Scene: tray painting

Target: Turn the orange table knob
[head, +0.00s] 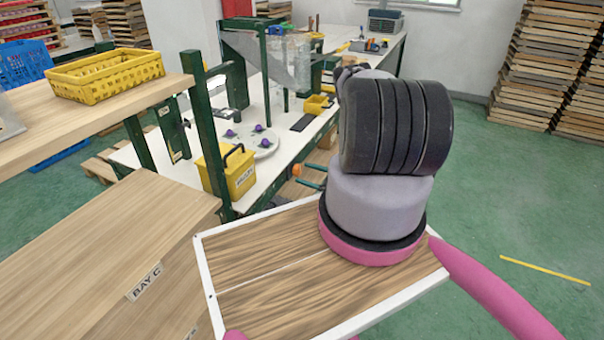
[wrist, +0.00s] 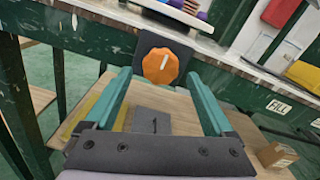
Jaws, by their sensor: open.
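The orange knob (wrist: 160,66) is an eight-sided-looking dial with a white line pointing up and slightly right. It sits on a dark plate (wrist: 163,43) below the white table edge. In the head view the knob (head: 297,170) shows small at the table's front side. My gripper (wrist: 158,77) is open, its teal fingers spread to the left and right of the knob. The knob appears just beyond the fingertips, and I see no contact. In the head view, the teal fingers of my gripper (head: 309,176) point at the knob, and my arm hides the rest.
A white worktable (head: 275,165) carries a plate with purple pieces (head: 250,140). A yellow box (head: 230,172) and green posts (head: 206,140) stand left of the knob. A white-rimmed wooden tray (head: 262,285) lies beneath my arm.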

